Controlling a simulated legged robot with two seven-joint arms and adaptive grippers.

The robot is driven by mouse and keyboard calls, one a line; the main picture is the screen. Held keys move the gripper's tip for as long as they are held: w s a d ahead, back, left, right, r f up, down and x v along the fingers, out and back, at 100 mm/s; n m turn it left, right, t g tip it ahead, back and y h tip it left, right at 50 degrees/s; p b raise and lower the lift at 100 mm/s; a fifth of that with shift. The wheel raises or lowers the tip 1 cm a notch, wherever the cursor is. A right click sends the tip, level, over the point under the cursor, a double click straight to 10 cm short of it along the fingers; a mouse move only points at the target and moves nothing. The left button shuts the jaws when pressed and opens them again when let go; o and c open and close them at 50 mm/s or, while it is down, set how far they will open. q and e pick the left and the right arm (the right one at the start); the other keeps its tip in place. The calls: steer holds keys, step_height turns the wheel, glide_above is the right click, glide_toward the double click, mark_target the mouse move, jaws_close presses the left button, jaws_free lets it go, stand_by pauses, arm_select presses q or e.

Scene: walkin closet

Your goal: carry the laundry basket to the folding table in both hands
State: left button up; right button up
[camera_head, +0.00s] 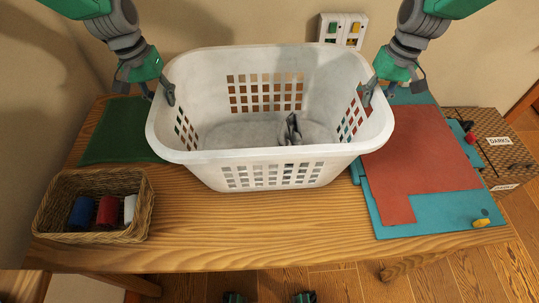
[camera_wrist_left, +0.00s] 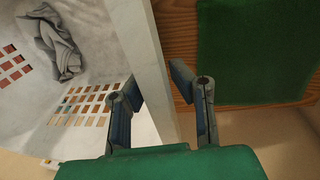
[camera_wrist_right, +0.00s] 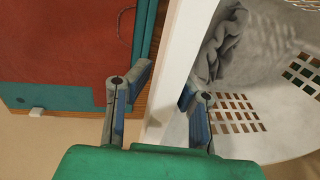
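The white plastic laundry basket (camera_head: 265,155) stands upright at the middle of the wooden table (camera_head: 215,235), with crumpled grey cloth (camera_head: 291,130) inside. My left gripper (camera_head: 157,91) is at the basket's left rim, its fingers apart, one on the inner side and one outside. In the left wrist view, a gap shows between the rim (camera_wrist_left: 150,70) and the outer finger of the left gripper (camera_wrist_left: 168,92). My right gripper (camera_head: 380,92) straddles the right rim likewise. In the right wrist view, the rim (camera_wrist_right: 178,60) lies between the open fingers of the right gripper (camera_wrist_right: 158,90); contact is unclear.
A wicker basket (camera_head: 60,190) with coloured rolls sits at the table's front left, near a green mat (camera_head: 120,130). A red sheet (camera_head: 425,150) lies on a teal mat (camera_head: 450,215) at right. A box labelled DARKS (camera_head: 480,130) stands beyond. A wall switch plate (camera_head: 342,28) is behind.

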arm_select(q)
steer(key=shift+o, duration=0.4)
steer(key=shift+a, duration=0.5)
arm_select(e)
steer(key=shift+o, duration=0.5)
steer(key=shift+a+r, duration=0.15)
steer(key=shift+a, duration=0.3)
steer(key=shift+d, duration=0.15)
steer(key=shift+r, duration=0.15)
arm_select(q)
step_height(320, 180, up, 12)
steer(key=a, duration=0.1)
steer(key=shift+a+f, duration=0.15)
steer(key=shift+a, duration=0.25)
arm_select(e)
step_height(320, 180, up, 11)
steer(key=d, duration=0.2)
steer(key=shift+r, duration=0.2)
steer(key=shift+w, duration=0.1)
